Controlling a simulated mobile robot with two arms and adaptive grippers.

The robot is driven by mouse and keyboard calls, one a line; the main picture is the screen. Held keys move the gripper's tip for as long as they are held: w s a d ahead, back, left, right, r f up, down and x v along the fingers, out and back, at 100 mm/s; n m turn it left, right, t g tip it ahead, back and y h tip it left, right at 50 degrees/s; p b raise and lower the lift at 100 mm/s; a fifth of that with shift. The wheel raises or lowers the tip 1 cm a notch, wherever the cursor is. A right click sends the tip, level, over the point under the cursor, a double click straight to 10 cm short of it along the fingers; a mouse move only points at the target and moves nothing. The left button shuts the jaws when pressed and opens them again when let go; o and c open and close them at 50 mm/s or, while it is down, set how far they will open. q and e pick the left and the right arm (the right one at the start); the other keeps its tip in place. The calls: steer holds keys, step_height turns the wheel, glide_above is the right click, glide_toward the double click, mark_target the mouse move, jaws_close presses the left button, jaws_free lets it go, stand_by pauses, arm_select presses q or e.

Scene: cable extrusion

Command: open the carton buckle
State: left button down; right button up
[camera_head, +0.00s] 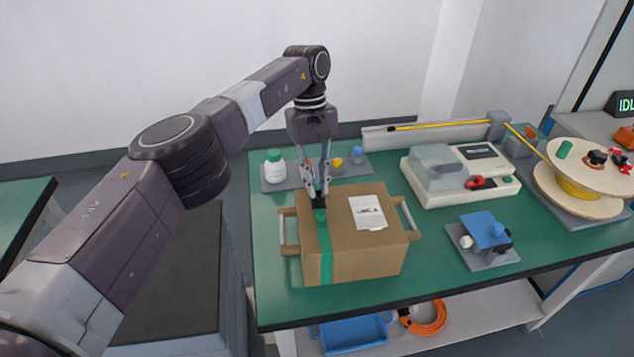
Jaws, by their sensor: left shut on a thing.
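A brown cardboard carton (365,255) stands on the green table, with a white label (368,212) on its top and a handle at each side. A green strap (325,255) runs over its left part and down the front. A small dark and green buckle (320,214) sits on the strap on top of the carton. My left gripper (318,195) points straight down over the strap, its fingertips shut on the buckle. The fingers partly hide the buckle. My right gripper is not in view.
Behind the carton a grey tray (268,181) holds a white bottle (275,167) and small coloured items. A white machine (460,176) stands to the right, with a grey fixture with a blue top (485,230) before it. A cable spool (580,180) stands far right. The front table strip is clear.

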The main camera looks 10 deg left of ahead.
arm_select(q)
steer(key=c, duration=1.9)
jaws_free()
steer(key=shift+c, duration=0.2)
steer(key=s+d+v, duration=0.1)
steer(key=v, duration=0.8)
steer(key=shift+s+r, duration=0.3)
steer(key=shift+r, duration=0.3)
